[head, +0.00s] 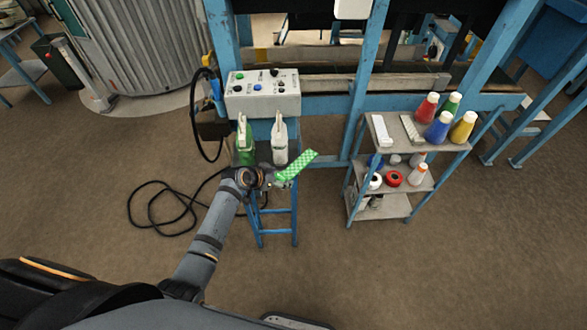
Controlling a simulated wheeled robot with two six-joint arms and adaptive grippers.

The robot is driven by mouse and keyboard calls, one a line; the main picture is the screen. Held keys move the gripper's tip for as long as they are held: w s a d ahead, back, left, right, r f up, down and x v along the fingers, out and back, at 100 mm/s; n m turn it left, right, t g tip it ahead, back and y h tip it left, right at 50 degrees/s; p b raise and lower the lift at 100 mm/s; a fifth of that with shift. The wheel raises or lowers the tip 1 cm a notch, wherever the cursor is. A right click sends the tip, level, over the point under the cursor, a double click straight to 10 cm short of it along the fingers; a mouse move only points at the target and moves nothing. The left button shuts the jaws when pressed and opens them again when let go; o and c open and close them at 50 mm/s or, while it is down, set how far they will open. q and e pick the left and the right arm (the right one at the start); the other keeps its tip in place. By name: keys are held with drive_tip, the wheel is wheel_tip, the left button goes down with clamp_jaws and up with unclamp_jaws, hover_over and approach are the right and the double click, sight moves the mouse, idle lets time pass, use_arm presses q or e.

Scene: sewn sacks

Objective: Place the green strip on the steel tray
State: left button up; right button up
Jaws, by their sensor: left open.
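My left gripper (268,178) is open at the strip's lower left end. I cannot tell whether the strip touches the fingers or what supports it. I cannot tell for sure which thing is the steel tray; a narrow grey piece (411,129) and a white piece (382,130) lie on the top shelf of the rack to the right. My right gripper is not in view.
The rack (352,192) holds several coloured cones and spools. A black cable (150,212) lies on the floor left. Floor in front is clear.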

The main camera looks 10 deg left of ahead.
use_arm(q)
drive_tip(key=shift+s+a, duration=0.1)
drive_tip(key=shift+a, duration=0.05)
drive_tip(key=c, duration=1.1)
drive_tip(key=shift+r, duration=0.15)
use_arm(e)
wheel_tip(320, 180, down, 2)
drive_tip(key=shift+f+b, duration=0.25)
drive_tip(key=shift+b, duration=1)
use_arm(q)
wheel_tip(320, 180, up, 17)
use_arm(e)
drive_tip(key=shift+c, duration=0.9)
